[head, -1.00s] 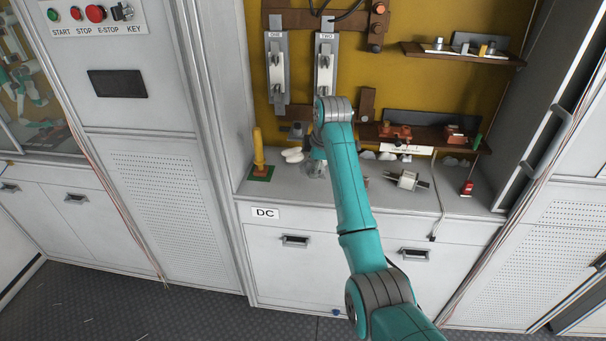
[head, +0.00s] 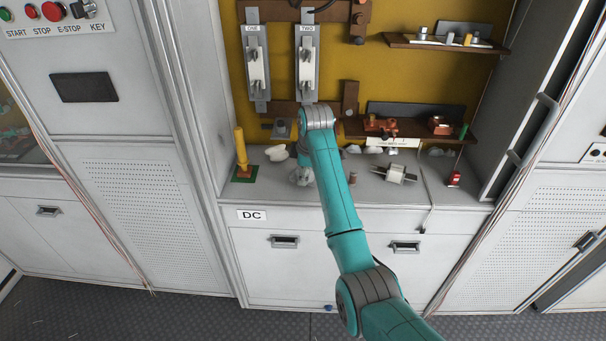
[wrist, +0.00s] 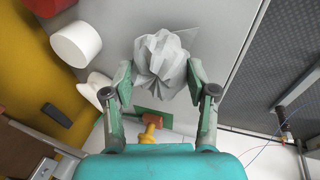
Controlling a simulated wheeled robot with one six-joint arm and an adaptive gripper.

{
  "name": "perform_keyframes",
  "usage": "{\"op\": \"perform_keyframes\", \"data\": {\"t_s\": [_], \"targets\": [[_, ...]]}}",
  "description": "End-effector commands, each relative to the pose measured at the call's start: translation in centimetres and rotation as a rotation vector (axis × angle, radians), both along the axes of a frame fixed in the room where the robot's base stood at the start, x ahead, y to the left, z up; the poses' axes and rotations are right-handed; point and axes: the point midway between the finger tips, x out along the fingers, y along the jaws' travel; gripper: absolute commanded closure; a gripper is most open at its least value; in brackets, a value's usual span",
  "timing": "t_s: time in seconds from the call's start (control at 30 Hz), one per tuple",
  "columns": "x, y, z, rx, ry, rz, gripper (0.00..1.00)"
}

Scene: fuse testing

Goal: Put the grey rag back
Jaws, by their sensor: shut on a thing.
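My gripper (wrist: 160,78) is shut on the grey rag (wrist: 162,62), a crumpled light-grey cloth bunched between the two fingers in the wrist view. In the head view the rag (head: 301,177) shows as a small grey bundle at the end of my arm, over the left-middle part of the grey counter (head: 330,193). My wrist hides most of the gripper there. I cannot tell whether the rag touches the counter.
A white fuse-like part (head: 395,173) and a small red item (head: 455,179) lie right. A brown shelf (head: 440,132) runs along the back.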

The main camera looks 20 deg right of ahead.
Motion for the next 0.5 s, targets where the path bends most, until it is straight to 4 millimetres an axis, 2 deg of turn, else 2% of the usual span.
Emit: {"op": "perform_keyframes", "data": {"t_s": [0.1, 0.37, 0.4, 0.47, 0.5], "targets": [[-0.02, 0.0, -1.12, 0.0, 0.0, 0.0, 0.71], [0.01, -0.01, -1.2, -0.001, -0.001, 0.001, 0.71], [0.0, 0.0, -1.18, -0.001, -0.001, 0.001, 0.33], [0.01, 0.0, -1.17, -0.001, -0.001, 0.001, 0.18], [0.0, 0.0, -1.17, -0.001, -0.001, 0.001, 0.17]]}}
